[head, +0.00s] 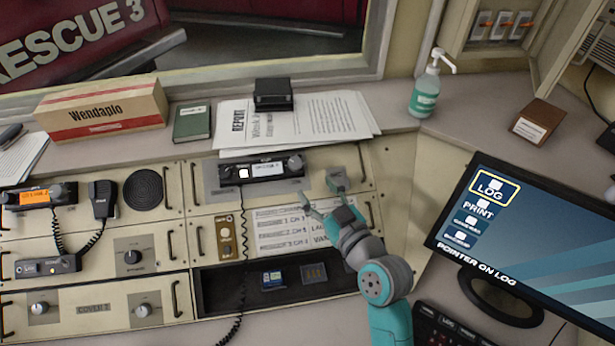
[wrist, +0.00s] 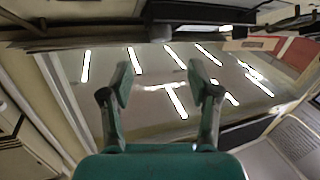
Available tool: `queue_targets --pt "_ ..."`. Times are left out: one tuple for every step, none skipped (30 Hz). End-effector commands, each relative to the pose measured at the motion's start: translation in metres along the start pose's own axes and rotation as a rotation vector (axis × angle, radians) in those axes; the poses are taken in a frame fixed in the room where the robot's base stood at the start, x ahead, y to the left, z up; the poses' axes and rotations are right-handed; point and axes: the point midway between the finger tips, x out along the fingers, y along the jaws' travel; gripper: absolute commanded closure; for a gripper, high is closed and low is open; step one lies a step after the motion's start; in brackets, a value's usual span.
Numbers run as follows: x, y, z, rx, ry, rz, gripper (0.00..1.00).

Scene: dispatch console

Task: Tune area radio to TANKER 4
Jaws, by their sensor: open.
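A black radio (head: 262,170) with a lit white display sits in the upper middle of the console. Its display text is too small to read. A knob (head: 295,163) is at its right end. Another radio (head: 37,196), with an orange display, sits at the far left. I cannot read which one is the area radio. My gripper (head: 325,203) is open, below and right of the middle radio and apart from its knob. In the wrist view my gripper (wrist: 160,82) has spread fingers with nothing held between them; neither radio can be made out there.
A printed channel card (head: 290,228) lies below the middle radio. A dark recess (head: 225,288) holds small cards. A monitor (head: 540,240) stands at right. A box (head: 102,110), papers (head: 340,115) and a pump bottle (head: 425,92) are on the ledge.

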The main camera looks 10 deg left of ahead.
Motion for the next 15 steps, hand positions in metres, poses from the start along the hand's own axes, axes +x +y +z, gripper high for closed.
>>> queue_targets --pt "-0.009 0.0 0.001 0.001 -0.002 0.002 0.39" --pt "-0.013 0.0 0.001 0.001 -0.002 0.001 0.39" --pt "-0.018 0.0 0.001 0.001 -0.002 0.001 0.39" --pt "-0.021 0.0 0.001 0.002 -0.002 0.0 0.39" --pt "-0.024 0.0 0.001 0.001 -0.002 0.001 0.39" --pt "-0.027 0.001 0.0 0.0 -0.001 0.001 0.39" --pt "-0.029 0.001 0.0 0.0 -0.001 0.001 0.39" --pt "-0.031 0.0 0.001 0.0 -0.001 0.001 0.39" --pt "-0.032 0.0 0.001 0.0 -0.001 0.001 0.39" --pt "-0.033 0.0 0.001 0.0 -0.001 0.001 0.39" --pt "-0.034 0.0 0.001 0.0 -0.001 0.0 0.39" --pt "-0.034 0.0 0.001 0.0 -0.001 0.0 0.39" --pt "-0.034 0.0 0.0 0.0 -0.001 0.0 0.39" --pt "-0.034 0.0 0.0 0.0 -0.001 0.0 0.39" --pt "-0.034 0.0 0.0 0.0 -0.001 0.0 0.39"
